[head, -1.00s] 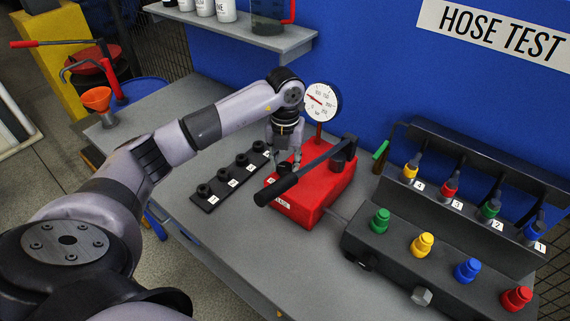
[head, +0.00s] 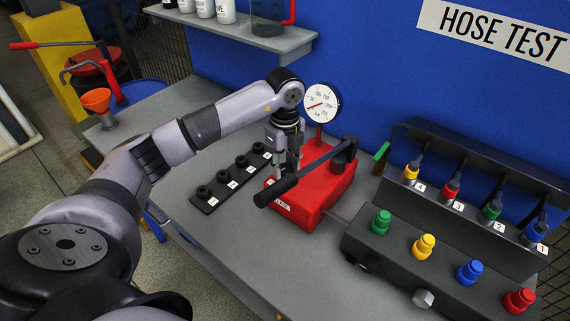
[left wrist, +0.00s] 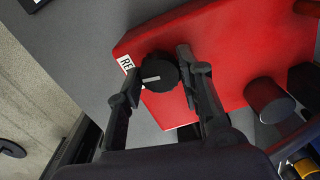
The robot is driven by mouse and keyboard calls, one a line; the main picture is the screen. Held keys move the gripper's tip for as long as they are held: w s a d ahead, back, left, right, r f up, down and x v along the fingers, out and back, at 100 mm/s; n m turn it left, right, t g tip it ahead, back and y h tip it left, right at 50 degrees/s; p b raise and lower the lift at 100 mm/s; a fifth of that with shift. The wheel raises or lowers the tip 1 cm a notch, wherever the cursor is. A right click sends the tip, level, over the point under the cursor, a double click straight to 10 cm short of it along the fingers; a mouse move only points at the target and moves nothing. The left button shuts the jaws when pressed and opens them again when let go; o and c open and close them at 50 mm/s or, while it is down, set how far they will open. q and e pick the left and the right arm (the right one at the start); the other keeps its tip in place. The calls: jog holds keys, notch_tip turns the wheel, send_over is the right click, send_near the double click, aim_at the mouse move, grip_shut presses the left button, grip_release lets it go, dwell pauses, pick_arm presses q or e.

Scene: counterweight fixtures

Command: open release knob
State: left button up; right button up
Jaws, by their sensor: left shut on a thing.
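The release knob (left wrist: 157,78) is round and black with a white pointer line. It sits on the red pump unit (head: 318,196) beside a white label, partly cut off, in the left wrist view (left wrist: 127,65). My left gripper (head: 284,172) reaches down onto the pump behind the black lever. In the left wrist view its two fingers (left wrist: 160,80) are shut on the knob, one on each side. In the head view the knob is largely hidden by the gripper and lever. The dial gauge (head: 321,104) stands behind, its red needle pointing lower left. My right gripper is out of view.
The pump's black lever (head: 295,182) crosses close in front of the gripper. A black strip with several numbered round ports (head: 231,180) lies to the left. A manifold with coloured caps (head: 395,245) stands to the right. The front table is mostly clear.

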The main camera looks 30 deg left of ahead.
aim_at(285, 168)
pick_arm(q)
jog(key=shift+n, duration=1)
jog(key=o, duration=1.2)
jog(key=shift+c, duration=0.2)
jog(key=shift+r, duration=0.1)
notch_tip(285, 168, up, 12)
